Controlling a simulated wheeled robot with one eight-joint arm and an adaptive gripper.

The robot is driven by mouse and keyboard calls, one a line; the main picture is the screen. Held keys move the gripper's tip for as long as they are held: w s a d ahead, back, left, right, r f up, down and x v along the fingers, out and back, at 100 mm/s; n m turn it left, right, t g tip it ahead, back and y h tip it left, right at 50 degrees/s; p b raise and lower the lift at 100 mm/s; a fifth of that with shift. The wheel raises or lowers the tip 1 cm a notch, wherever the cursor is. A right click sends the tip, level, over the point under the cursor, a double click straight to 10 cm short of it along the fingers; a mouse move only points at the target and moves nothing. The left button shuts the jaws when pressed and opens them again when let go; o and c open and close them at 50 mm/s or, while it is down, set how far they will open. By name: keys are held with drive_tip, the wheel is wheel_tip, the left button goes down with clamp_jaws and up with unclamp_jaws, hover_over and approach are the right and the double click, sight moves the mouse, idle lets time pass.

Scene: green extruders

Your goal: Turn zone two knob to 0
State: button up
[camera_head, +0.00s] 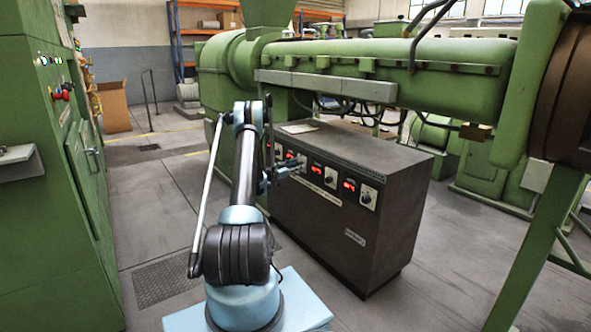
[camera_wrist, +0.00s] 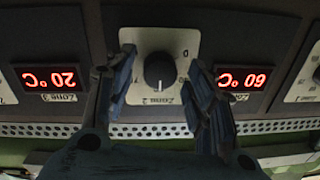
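The zone two knob (camera_wrist: 158,70) is a round black dial on a pale plate (camera_wrist: 158,42) labelled Zone 2, which shows upside down in the wrist view. A small light mark shows at the knob's lower edge in that view. My gripper (camera_wrist: 160,62) is open, with one blue finger on each side of the knob. Gaps show between the fingers and the knob, so they seem not to touch it. In the head view my gripper (camera_head: 284,170) is at the front of the dark control cabinet (camera_head: 330,235), partly covering the controls there.
Red displays flank the plate in the wrist view: a left one (camera_wrist: 50,78) seems to read 20 °C, a right one (camera_wrist: 242,79) 60 °C. Another knob (camera_head: 367,197) is on the cabinet's right. A green extruder barrel (camera_head: 440,80) runs above. Floor is clear left of my arm.

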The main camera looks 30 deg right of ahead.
drive_tip(key=c, duration=0.9)
drive_tip(key=n, duration=0.7)
drive_tip(key=n+g, duration=0.1)
drive_tip(key=n, duration=1.4)
drive_tip(key=shift+w+f+n+g, duration=0.1)
drive_tip(key=shift+w+n+g, duration=0.2)
drive_tip(key=shift+n, duration=0.1)
drive_tip(key=o, duration=1.1)
drive_tip(key=shift+c, duration=0.2)
